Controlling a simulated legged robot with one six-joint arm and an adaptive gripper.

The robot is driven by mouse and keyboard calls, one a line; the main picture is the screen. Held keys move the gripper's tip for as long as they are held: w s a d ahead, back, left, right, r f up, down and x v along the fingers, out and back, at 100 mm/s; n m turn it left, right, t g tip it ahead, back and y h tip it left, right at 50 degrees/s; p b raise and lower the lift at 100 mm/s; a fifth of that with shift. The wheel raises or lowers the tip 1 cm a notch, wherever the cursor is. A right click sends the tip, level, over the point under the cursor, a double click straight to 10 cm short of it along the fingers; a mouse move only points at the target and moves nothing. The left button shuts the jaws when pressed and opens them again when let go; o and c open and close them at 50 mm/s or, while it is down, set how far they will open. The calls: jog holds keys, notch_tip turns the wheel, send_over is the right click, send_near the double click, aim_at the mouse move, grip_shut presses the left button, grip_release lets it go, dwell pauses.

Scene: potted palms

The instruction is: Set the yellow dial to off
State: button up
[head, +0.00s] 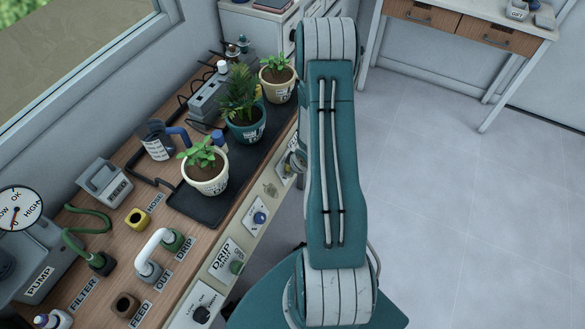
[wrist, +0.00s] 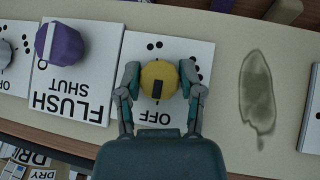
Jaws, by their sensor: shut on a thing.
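The yellow dial (wrist: 160,78) sits on a white plate (wrist: 133,48) in the wrist view. My gripper (wrist: 159,82) is shut on it, with one finger at its left side and one at its right. A black pointer mark lies on the dial's lower half and points down the picture toward the upside-down word OFF printed below it. Groups of black dots are printed above and right of the dial. In the head view my arm blocks the area around the gripper, and I cannot make out the yellow dial there.
A purple dial (wrist: 60,44) on a FLUSH SHUT plate (wrist: 69,98) is left of my gripper. A dark stain (wrist: 257,92) marks the panel to the right. Potted palms, including a middle one (head: 246,118), stand on a black tray (head: 197,208). Open floor (head: 450,200) lies right.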

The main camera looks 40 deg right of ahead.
jog(key=shift+w, duration=0.1)
jog(key=o, duration=1.1)
jog(key=shift+o, duration=0.2)
jog(key=v, duration=1.2)
